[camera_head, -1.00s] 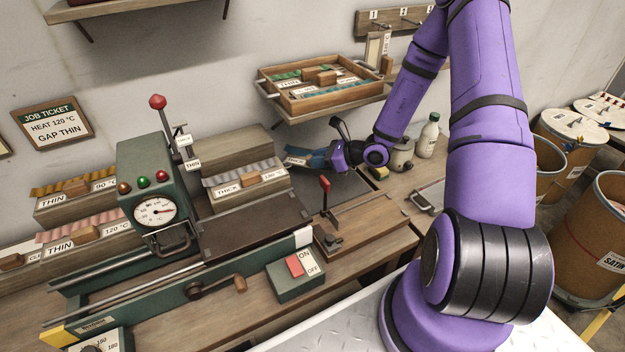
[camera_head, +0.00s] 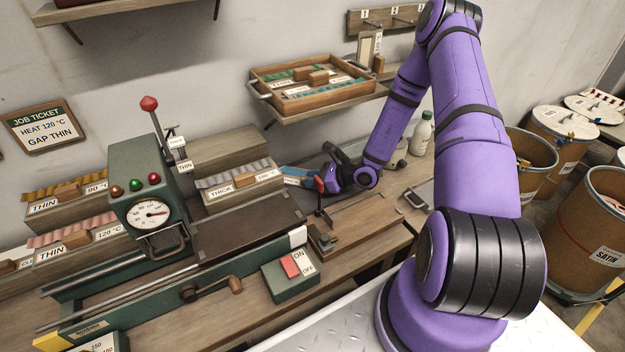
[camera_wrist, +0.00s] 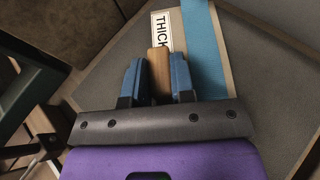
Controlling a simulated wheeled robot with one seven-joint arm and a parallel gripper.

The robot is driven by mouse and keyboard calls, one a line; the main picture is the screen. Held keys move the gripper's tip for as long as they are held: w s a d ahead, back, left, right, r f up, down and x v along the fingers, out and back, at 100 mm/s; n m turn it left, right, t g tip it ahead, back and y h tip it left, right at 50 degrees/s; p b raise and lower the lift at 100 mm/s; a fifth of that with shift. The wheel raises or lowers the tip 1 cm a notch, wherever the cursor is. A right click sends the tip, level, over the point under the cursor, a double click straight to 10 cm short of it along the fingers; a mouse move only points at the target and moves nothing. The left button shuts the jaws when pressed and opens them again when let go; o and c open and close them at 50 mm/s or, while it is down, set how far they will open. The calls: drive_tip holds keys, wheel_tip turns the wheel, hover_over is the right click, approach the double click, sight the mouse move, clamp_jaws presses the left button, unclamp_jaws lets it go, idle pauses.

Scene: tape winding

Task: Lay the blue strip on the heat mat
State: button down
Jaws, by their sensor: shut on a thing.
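My gripper (camera_head: 322,180) is shut on a wooden knob (camera_wrist: 159,75) in the wrist view. The knob belongs to a small holder with a label reading "THICK" (camera_wrist: 161,30) and a blue strip (camera_wrist: 205,50) running along its right side. The dark grey heat mat (camera_wrist: 265,70) spreads under the strip in the wrist view. I cannot tell whether the strip touches the mat.
A green press with a dial (camera_head: 152,213) and sample boxes (camera_head: 240,188) are at left. A wooden tray (camera_head: 318,100) sits on a shelf above. A white bottle (camera_head: 422,135) stands at right.

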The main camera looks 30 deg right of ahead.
drive_tip(key=shift+f, duration=0.1)
drive_tip(key=c, duration=1)
unclamp_jaws()
drive_tip(key=shift+o, duration=0.2)
drive_tip(key=v, duration=1.2)
